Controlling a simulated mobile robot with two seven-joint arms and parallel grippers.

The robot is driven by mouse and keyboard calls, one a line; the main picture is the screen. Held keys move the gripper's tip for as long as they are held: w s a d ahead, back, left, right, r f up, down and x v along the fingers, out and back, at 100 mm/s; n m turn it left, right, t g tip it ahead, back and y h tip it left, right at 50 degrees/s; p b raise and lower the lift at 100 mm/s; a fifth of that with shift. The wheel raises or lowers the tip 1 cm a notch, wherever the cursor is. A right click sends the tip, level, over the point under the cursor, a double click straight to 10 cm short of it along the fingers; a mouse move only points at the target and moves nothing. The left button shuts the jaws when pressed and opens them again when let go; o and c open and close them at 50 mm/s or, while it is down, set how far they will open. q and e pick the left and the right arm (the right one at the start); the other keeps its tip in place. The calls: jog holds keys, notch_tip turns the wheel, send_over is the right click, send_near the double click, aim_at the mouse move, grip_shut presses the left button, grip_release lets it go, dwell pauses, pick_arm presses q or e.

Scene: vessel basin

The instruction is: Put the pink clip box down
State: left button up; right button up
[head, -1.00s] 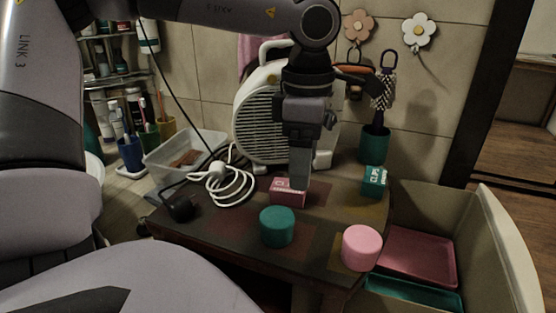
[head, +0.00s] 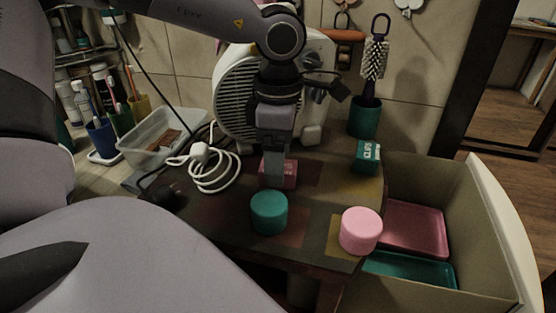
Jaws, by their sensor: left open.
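The pink clip box (head: 288,174) rests on a dark red patch of the dark table, in front of the white fan heater. My left gripper (head: 274,172) points down at it from above. Its fingers overlap the box's left part in the head view and hide some of it. The gripper is open, and I cannot tell whether a finger touches the box. My right gripper is not in view.
A teal cylinder (head: 269,213) and a pink cylinder (head: 360,231) stand towards the table's front. A teal clip box (head: 367,156) is at the right. The heater (head: 235,100) is behind, a white cable (head: 208,170) at left. A bin (head: 490,230) with trays is right of the table.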

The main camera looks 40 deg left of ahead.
pick_arm(q)
jog(key=shift+f, duration=0.5)
jog(key=shift+c, duration=0.3)
jog(key=c, duration=1.2)
jog(key=shift+r, duration=0.1)
